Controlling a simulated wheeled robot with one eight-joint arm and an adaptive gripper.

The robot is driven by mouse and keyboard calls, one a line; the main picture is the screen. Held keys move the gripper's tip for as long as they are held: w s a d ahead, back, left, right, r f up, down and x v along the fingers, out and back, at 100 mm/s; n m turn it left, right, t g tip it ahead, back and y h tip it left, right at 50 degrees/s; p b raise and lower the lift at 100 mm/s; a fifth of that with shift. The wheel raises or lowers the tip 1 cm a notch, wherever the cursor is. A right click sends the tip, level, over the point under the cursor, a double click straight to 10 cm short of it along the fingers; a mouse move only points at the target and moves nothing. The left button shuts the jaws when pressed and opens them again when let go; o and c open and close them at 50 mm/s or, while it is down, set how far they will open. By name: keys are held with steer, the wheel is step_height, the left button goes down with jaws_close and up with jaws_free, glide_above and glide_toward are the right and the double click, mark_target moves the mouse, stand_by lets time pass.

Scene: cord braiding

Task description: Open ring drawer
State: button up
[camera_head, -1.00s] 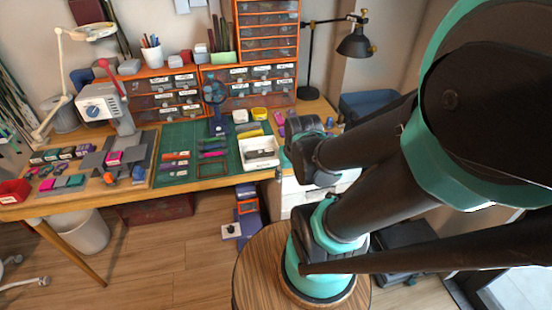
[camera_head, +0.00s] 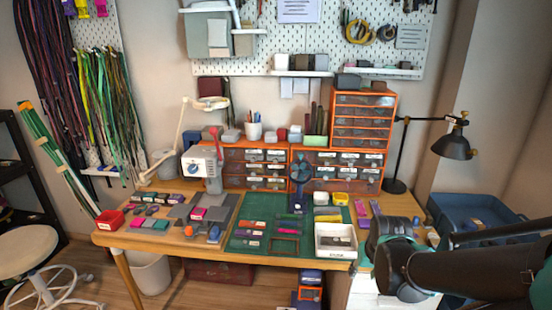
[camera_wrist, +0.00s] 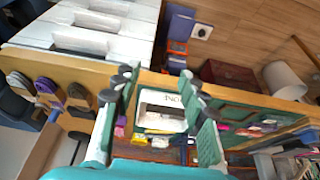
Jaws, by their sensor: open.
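Orange-framed drawer cabinets with clear, white-labelled drawers stand at the back of the workbench in the head view: a left low one (camera_head: 257,168), a right low one (camera_head: 337,170) and a taller stack (camera_head: 362,120) on top. All their drawers look shut. The labels are too small to read, so I cannot tell which is the ring drawer. My gripper (camera_wrist: 155,76) is open and empty in the wrist view, its two fingers apart, with the bench edge and a white tray (camera_wrist: 147,104) seen between them. In the head view the gripper itself cannot be made out at the end of my arm.
The white tray also shows on the bench (camera_head: 336,252), at the green mat's (camera_head: 240,243) front right. A black lamp (camera_head: 452,145) stands right. A white drawer unit (camera_wrist: 125,30) is under the bench.

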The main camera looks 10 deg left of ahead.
steer(key=shift+c, duration=0.4)
steer(key=w+d+r+n+t+h, duration=0.1)
steer(key=w+r+n+t+h, duration=0.15)
steer(key=w+n, duration=0.75)
steer(key=n+t+y, duration=0.3)
steer(key=n+t, duration=0.8)
steer(key=n, duration=1.5)
glide_toward(275, 162)
steer(key=shift+h, duration=0.25)
steer(key=w, duration=0.8)
steer(key=shift+w, duration=0.1)
steer(key=shift+c, duration=0.4)
jaws_close()
